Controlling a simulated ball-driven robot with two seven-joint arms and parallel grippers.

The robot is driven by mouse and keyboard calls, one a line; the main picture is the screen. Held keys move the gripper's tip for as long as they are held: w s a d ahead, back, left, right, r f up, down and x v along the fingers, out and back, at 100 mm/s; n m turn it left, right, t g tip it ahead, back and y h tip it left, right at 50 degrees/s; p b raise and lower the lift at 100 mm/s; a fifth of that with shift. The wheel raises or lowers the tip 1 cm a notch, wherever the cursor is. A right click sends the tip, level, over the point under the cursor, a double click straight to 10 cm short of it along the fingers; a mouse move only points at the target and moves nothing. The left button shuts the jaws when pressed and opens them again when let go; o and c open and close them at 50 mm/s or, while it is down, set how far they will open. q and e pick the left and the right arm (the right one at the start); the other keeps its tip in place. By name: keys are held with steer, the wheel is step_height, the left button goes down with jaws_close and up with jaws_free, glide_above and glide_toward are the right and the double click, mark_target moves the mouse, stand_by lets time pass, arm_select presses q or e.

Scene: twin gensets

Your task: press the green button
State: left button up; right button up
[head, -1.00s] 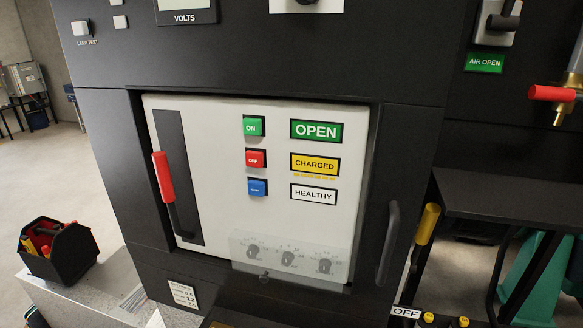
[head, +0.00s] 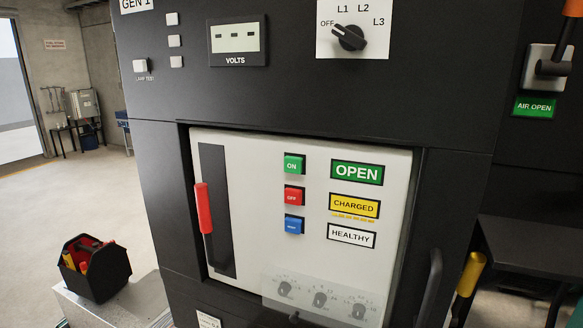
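The green button (head: 293,163), marked ON, sits at the top of a column of three buttons on the white breaker panel (head: 262,200). The red OFF button (head: 293,195) is just below it, and a blue button (head: 293,225) is below that. A green OPEN label (head: 357,172) is to the right of the green button. Neither of my grippers shows in the head view, and nothing touches the green button.
A red-handled lever (head: 203,208) stands at the panel's left. A selector knob (head: 350,38) and a volts meter (head: 237,38) are above. A black tool bin (head: 97,278) sits on a grey box at lower left. A yellow-ended handle (head: 470,275) is at lower right.

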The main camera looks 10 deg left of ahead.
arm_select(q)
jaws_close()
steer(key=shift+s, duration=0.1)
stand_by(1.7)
